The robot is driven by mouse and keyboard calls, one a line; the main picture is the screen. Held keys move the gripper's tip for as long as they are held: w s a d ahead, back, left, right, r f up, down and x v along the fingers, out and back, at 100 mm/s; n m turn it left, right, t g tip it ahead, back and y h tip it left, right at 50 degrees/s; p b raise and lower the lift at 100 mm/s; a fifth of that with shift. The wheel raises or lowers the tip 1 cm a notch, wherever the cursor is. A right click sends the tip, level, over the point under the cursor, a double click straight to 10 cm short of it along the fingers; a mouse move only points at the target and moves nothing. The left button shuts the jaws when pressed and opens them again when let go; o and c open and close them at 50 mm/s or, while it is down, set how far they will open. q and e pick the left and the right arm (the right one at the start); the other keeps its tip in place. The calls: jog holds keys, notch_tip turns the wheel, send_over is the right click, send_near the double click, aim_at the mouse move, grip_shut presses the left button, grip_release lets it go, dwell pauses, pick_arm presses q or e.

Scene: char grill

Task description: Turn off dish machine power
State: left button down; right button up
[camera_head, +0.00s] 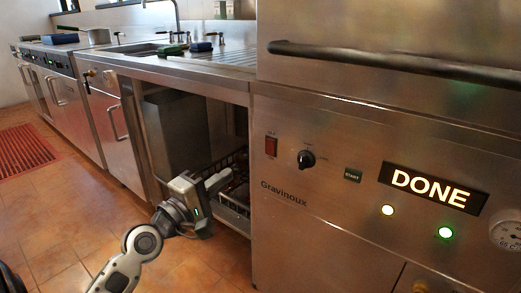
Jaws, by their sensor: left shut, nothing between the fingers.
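The dish machine (340,235) is a large stainless steel unit on the right, marked Gravinoux. Its panel has a red rocker switch (271,146), a black rotary knob (306,160), a small START button (353,175) and a display (433,187) reading DONE. My right gripper is not in view.
A dark rack (238,170) stands in the open bay under the sink counter. A long dark handle bar (390,62) crosses the machine's upper door. A round gauge (508,234) is at the right edge. A red mat (24,150) lies on the tiled floor at left.

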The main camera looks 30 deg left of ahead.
aim_at(268, 142)
pick_arm(q)
jog(key=w, duration=0.4)
jog(key=w+r, duration=0.1)
jog(key=w, duration=0.3)
jog(key=w+d, duration=0.1)
jog(key=w, duration=0.3)
jog(key=shift+r, duration=0.15)
jog(key=shift+w+r, duration=0.1)
jog(key=shift+w, duration=0.35)
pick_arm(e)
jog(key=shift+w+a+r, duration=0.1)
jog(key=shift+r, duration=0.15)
pick_arm(q)
jog(key=shift+w+r, duration=0.1)
jog(key=shift+r, duration=0.1)
jog(key=g+p, duration=0.1)
jog(key=p, duration=0.3)
jog(key=shift+w+r, duration=0.15)
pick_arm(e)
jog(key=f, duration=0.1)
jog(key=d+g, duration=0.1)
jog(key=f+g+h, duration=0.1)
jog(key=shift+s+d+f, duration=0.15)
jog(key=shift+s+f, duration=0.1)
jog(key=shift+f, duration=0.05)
